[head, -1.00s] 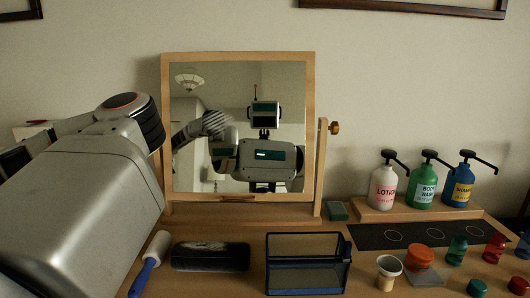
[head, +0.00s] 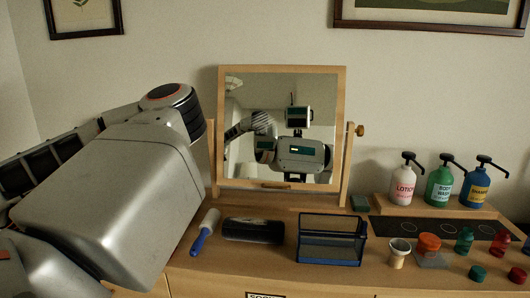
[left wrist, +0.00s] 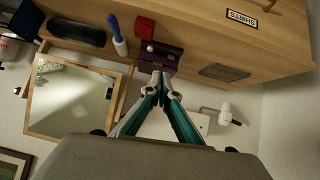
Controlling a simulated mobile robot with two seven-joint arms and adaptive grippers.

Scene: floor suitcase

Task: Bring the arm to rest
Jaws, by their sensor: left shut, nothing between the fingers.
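My left arm (head: 115,190) comes in from the left in the head view, its large grey links raised beside the dresser. Its gripper is hidden there. In the left wrist view the left gripper (left wrist: 161,76) is shut, its fingertips together with nothing between them. Its tips appear in front of a dark purple box (left wrist: 160,56) by the dresser's edge; I cannot tell the gap. My right gripper is in neither view. The arm is also partly reflected in the mirror (head: 248,150).
The wooden dresser (head: 225,265) holds a blue-handled roller (head: 206,231), a dark case (head: 253,230), a mesh basket (head: 331,240), a cup (head: 398,252) and pump bottles (head: 438,184). The left wrist view shows a red box (left wrist: 145,26) and a wall outlet (left wrist: 226,113).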

